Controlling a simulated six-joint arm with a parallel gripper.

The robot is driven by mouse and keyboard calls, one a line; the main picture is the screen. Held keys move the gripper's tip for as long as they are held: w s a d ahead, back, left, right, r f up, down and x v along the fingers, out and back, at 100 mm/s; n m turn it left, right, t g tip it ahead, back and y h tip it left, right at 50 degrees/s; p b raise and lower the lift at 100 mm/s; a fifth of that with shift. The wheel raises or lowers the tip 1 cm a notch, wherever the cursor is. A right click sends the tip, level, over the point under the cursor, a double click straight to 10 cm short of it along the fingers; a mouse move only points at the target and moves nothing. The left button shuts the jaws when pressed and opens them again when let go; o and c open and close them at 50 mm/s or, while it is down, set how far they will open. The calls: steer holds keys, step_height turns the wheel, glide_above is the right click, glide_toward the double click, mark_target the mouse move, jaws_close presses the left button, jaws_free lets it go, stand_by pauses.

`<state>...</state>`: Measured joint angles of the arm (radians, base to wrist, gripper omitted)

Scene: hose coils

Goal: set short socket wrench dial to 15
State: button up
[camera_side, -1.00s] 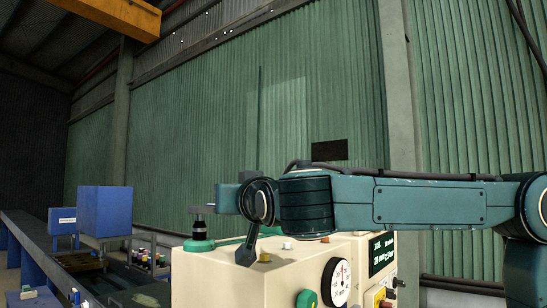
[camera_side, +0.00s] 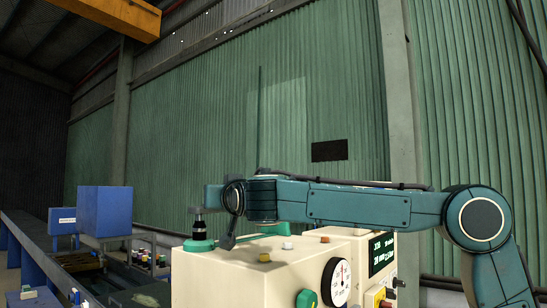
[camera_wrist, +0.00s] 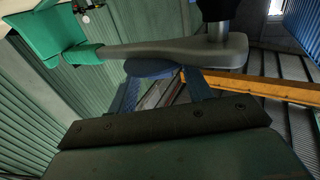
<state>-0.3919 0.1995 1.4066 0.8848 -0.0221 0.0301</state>
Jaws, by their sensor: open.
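A white round dial (camera_side: 336,282) with small dark marks is on the front of the cream machine (camera_side: 290,265); its setting is too small to read. I cannot tell whether it is the short socket wrench dial. My gripper (camera_side: 228,241) hangs dark at the left end of my arm, above the machine's left part and apart from the dial. It is open. The wrist view shows a grey elongated bar (camera_wrist: 175,48) reaching from a green part (camera_wrist: 52,38) to a metal shaft below a black cylinder (camera_wrist: 216,10). I cannot tell what these parts are.
A green-based black post (camera_side: 198,234) stands on the machine's left top, close to my gripper. A green knob (camera_side: 306,299) is left of the dial and a dark display (camera_side: 381,253) right of it. A blue box (camera_side: 104,211) stands far left.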

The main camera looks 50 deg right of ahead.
steer(key=shift+w+d, duration=0.15)
steer(key=shift+w, duration=0.05)
steer(key=c, duration=1)
steer(key=shift+h, duration=0.3)
steer(key=shift+w+m+g+h, duration=0.1)
steer(key=shift+m+g+h, duration=0.3)
steer(key=shift+m+h, duration=0.15)
steer(key=shift+a+m+g+h, duration=0.2)
steer(key=shift+m+g+h, duration=0.5)
steer(key=shift+m+h, duration=0.15)
